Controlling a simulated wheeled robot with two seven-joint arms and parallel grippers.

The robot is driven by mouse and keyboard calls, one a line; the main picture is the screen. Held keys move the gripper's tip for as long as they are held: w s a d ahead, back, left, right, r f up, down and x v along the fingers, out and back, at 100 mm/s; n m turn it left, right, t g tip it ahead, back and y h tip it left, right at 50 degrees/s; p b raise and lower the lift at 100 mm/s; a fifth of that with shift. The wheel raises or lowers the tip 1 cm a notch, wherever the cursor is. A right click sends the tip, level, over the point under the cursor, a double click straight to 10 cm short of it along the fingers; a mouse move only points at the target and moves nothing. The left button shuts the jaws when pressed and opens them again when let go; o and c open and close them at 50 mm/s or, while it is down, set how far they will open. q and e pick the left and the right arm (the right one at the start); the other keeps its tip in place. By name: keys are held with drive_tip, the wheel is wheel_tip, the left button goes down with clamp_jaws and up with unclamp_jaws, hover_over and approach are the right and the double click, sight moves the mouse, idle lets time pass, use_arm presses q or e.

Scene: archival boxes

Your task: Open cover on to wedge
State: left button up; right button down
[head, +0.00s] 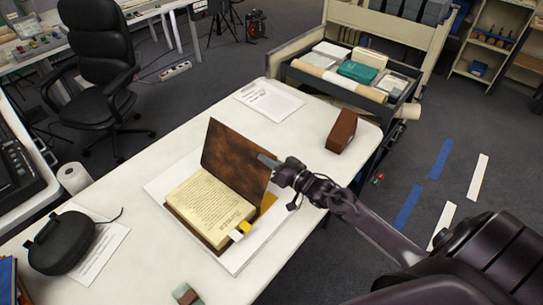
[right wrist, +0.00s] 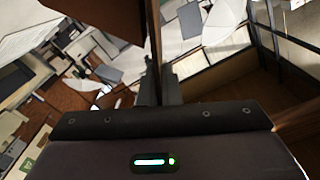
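An open book lies on a white board (head: 235,262), its printed pages (head: 208,203) facing up. Its brown cover (head: 232,158) stands raised and tilted along the far right side of the pages. My right gripper (head: 267,160) is at the cover's upper right edge, a grey finger overlapping its face. In the right wrist view, the fingers (right wrist: 158,90) look close together beside a thin dark upright edge; whether they grip it is unclear. A brown block (head: 341,130), possibly the wedge, lies on the table's far right. My left gripper is out of view.
Yellow and white tabs (head: 240,231) stick out at the book's near edge. A dark case (head: 62,243) lies at the left, a paper sheet (head: 269,100) at the back. A cart (head: 340,85) stands behind the table.

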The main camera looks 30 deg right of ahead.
drive_tip(key=shift+s+a+r+n, duration=0.2)
drive_tip(key=shift+a+n, duration=0.1)
drive_tip(key=shift+a, duration=0.1)
drive_tip(key=c, duration=1.6)
unclamp_jaws()
drive_tip(key=shift+b+v, duration=0.8)
drive_tip(key=shift+v, duration=3.15)
